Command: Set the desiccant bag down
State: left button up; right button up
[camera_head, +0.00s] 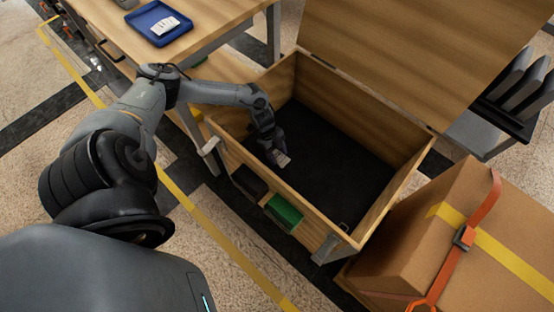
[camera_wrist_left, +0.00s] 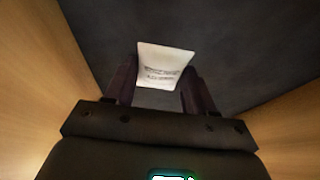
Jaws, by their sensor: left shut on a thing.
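The desiccant bag (camera_wrist_left: 163,64) is a small white packet with dark printed text. It sits between the two dark fingers of my left gripper (camera_wrist_left: 158,85), which is shut on it. In the head view the left gripper (camera_head: 277,153) reaches down inside an open wooden crate (camera_head: 409,176), near its left wall, with the bag (camera_head: 283,160) showing pale at its tip. The crate's dark floor lies below the bag; I cannot tell whether the bag touches it. My right gripper is not in view.
The crate's wooden lid (camera_head: 410,50) stands open at the back. A table with a blue tray (camera_head: 157,24) holding a white packet is at upper left. A strapped cardboard box (camera_head: 465,240) stands at right. A green bin (camera_head: 284,212) is at the crate's front. Much of the crate floor is bare.

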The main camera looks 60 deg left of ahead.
aim_at(274, 153)
pick_arm(q)
jog(key=shift+f+b, duration=1.4)
jog(key=shift+f, duration=0.65)
jog(key=shift+a+f, duration=0.1)
jog(key=shift+a, duration=0.05)
jog(key=shift+f, duration=0.1)
jog(key=o, duration=1)
jog(key=shift+o, duration=0.2)
jog(key=p+v, duration=0.4)
jog(key=v, duration=0.3)
jog(key=shift+r, duration=0.45)
jog(key=shift+s, duration=0.1)
